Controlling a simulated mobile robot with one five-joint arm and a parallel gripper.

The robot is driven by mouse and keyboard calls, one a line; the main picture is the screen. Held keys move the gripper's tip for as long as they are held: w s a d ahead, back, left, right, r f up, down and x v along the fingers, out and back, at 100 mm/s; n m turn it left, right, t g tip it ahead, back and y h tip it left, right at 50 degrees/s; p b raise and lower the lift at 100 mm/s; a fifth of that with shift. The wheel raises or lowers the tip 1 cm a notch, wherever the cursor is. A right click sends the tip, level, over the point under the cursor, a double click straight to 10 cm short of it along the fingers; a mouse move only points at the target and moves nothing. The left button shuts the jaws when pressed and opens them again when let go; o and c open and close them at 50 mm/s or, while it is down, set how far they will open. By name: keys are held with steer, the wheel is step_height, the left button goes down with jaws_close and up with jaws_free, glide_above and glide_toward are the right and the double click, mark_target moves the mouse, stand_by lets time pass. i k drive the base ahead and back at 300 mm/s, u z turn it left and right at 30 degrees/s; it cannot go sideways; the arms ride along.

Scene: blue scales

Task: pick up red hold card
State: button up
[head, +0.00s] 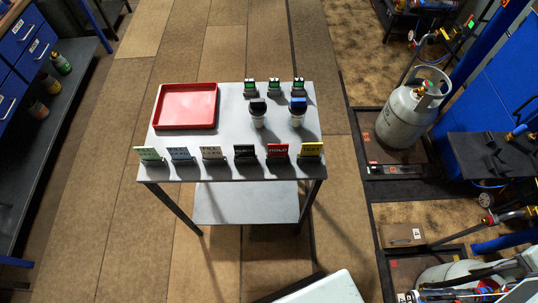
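The red card marked HOLD (278,149) stands upright in the row of cards along the front edge of the grey table (200,142). It is right of the middle of the row. A black card (245,151) stands to its left and a yellow card (311,149) to its right, each with a small gap. My gripper is not in view, and nothing touches the red card.
More cards, including a pale green one (149,154), stand to the left. Behind are two cups with dark (258,120) and blue (298,118) tops, small black devices (274,86) and a red tray (186,106). A gas cylinder (408,118) stands right.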

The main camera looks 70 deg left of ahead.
mark_target(275, 150)
steer(key=u, duration=1.35)
steer(key=i, duration=0.45)
steer(key=u, duration=1.4)
